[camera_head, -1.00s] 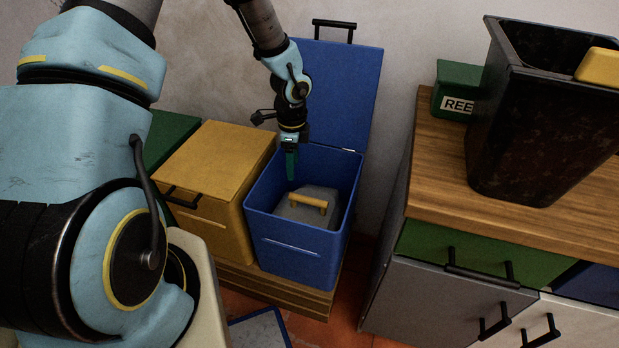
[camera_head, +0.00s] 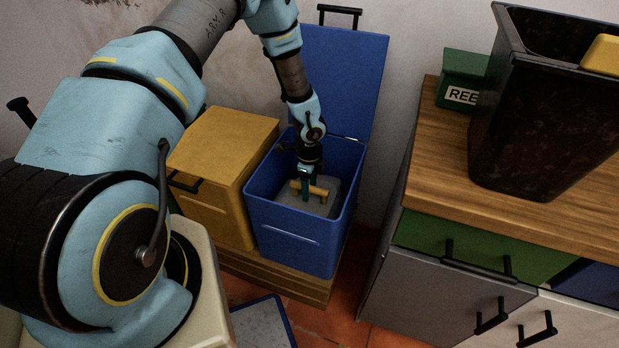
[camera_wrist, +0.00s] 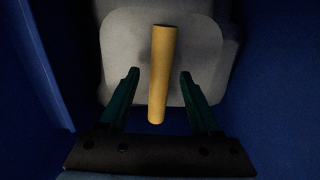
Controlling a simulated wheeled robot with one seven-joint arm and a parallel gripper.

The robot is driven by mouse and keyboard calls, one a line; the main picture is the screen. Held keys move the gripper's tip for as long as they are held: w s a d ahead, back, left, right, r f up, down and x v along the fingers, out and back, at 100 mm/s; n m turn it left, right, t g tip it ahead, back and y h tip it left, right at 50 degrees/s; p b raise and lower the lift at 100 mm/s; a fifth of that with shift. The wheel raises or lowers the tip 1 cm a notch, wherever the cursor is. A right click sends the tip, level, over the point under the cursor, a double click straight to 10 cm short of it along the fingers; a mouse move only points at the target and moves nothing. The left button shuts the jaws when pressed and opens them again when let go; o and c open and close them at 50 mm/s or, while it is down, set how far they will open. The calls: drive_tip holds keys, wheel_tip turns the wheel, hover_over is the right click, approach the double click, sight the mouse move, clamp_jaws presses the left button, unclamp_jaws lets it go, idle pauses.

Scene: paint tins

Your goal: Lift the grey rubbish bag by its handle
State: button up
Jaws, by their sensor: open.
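The grey rubbish bag (camera_head: 291,198) sits inside the open blue bin (camera_head: 297,240). Its yellow bar handle (camera_head: 318,191) stands on top. In the wrist view the bag (camera_wrist: 120,42) is a pale rounded block and the handle (camera_wrist: 162,65) runs lengthwise in the picture. My gripper (camera_head: 305,192) is down inside the bin at the handle. In the wrist view my gripper (camera_wrist: 159,75) is open, with one green finger on each side of the handle's near part and a gap on both sides. How deep the fingertips reach beside the handle is hard to tell.
The blue bin's lid (camera_head: 345,80) stands raised behind it. A shut yellow bin (camera_head: 222,145) is close on the left. A wooden counter (camera_head: 430,185) with a black bin (camera_head: 540,120) and a green box (camera_head: 462,80) stands right. The bin walls surround my gripper.

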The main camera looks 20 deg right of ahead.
drive_tip(key=shift+f, duration=0.3)
drive_tip(key=shift+c, duration=0.2)
clamp_jaws()
idle(1.0)
drive_tip(key=c, duration=0.5)
unclamp_jaws()
drive_tip(key=shift+c, duration=0.2)
clamp_jaws()
